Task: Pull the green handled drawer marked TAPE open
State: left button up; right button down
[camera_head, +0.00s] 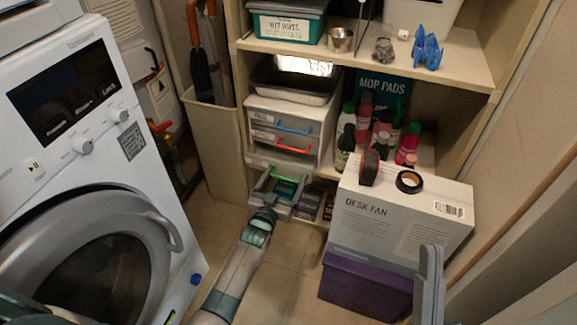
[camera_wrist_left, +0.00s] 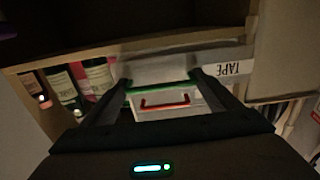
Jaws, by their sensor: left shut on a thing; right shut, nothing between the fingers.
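The white drawer unit (camera_head: 325,112) stands on a shelf in the head view. Its lowest drawer has a green handle (camera_head: 284,174), below an orange and a blue handle. The green handle (camera_wrist_left: 158,88) also shows in the left wrist view, with the TAPE label (camera_wrist_left: 232,68) upside down beside it. My left gripper (camera_head: 278,183) is at the green handle, shut on it, its fingers at either side of the green bar. My right gripper (camera_head: 430,262) is shut and empty, at the lower right, away from the drawers.
A desk fan box (camera_head: 385,222) on a purple box (camera_head: 362,288) stands right of my left arm, with black tape (camera_head: 409,181) on top. A washing machine (camera_head: 95,165) stands at left. Bottles (camera_head: 345,147) stand beside the drawers. The floor (camera_head: 282,255) before them is clear.

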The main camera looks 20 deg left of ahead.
pick_arm(q)
jog(key=s+p, duration=0.7)
jog(key=s, duration=0.7)
jog(key=shift+s+a, duration=0.25)
pick_arm(e)
notch_tip(320, 180, down, 23)
jog(key=w+g+h, duration=0.1)
jog(key=g+h, duration=0.3)
jog(key=g, duration=1.1)
jog(key=shift+d+m, duration=0.25)
jog(key=shift+m, duration=0.05)
pick_arm(q)
jog(key=o, duration=1.5)
jog(key=shift+c, duration=0.2)
jog(key=shift+s, duration=0.1)
jog(key=s+p, duration=0.1)
jog(key=s, duration=1.6)
jog(key=shift+s+a+p, duration=0.15)
jog(key=shift+a+p, duration=0.15)
jog(key=shift+p, duration=0.05)
pick_arm(e)
jog(key=s+d+f+g, duration=0.1)
jog(key=s+d+f+g+h, duration=0.1)
jog(key=s+f+g, duration=0.1)
jog(key=shift+s+f, duration=0.2)
jog(key=shift+f, duration=0.05)
